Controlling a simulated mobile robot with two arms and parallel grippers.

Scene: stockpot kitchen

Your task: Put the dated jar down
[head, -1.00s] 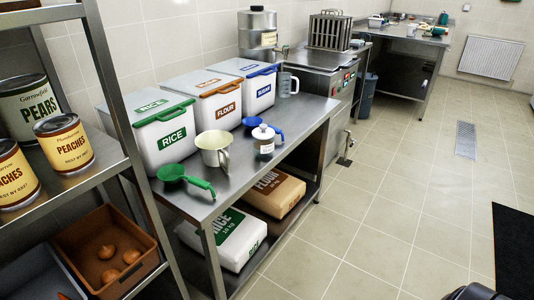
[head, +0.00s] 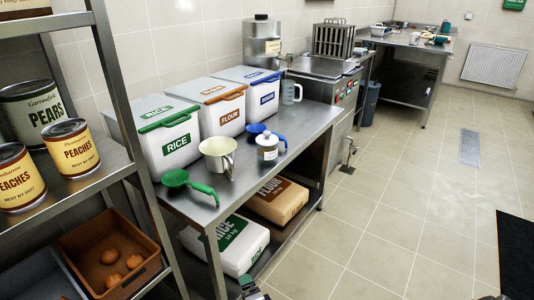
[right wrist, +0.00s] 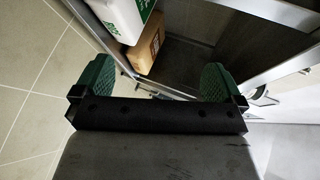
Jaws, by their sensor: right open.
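The jar with a white label (head: 267,147), white-lidded, stands upright near the front edge of the steel table (head: 304,142). It is right of the cream measuring jug (head: 219,157), and no gripper touches it. The print on its label is too small to read. My right gripper (right wrist: 155,78) is open in the right wrist view, with nothing between its green fingers. A small piece of a gripper shows at the bottom edge of the head view, in front of the table; it seems to be the right one. I see no left gripper.
Rice (head: 168,138), flour (head: 216,106) and sugar bins line the table's back. A green scoop (head: 188,184) and a blue one (head: 262,131) lie near the jar. A steel shelf of cans (head: 72,150) stands at left.

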